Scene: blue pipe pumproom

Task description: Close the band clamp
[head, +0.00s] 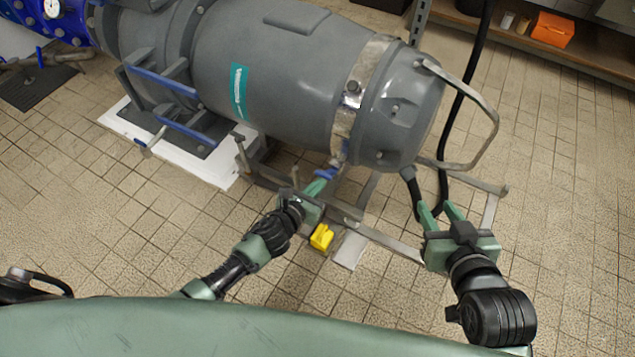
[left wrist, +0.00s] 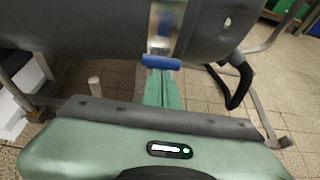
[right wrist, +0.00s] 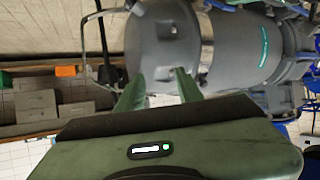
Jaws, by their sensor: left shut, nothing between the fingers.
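The band clamp (head: 347,108) is a shiny metal band around the grey pump housing (head: 270,70), near its right end. Its blue-tipped lever (head: 325,173) hangs at the underside of the housing; the blue handle (left wrist: 160,62) also shows in the left wrist view. My left gripper (head: 322,184) is shut and empty, its fingertips just below the blue handle; I cannot tell whether they touch it. My right gripper (head: 438,211) is open and empty, below and right of the housing's end. In the right wrist view, its fingers (right wrist: 158,92) are apart before the housing end.
A metal frame (head: 390,240) runs under the housing. A bent metal handle (head: 490,115) and a black hose (head: 466,85) are at its right end. A yellow block (head: 321,237) sits near my left gripper. Tiled floor at right is clear.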

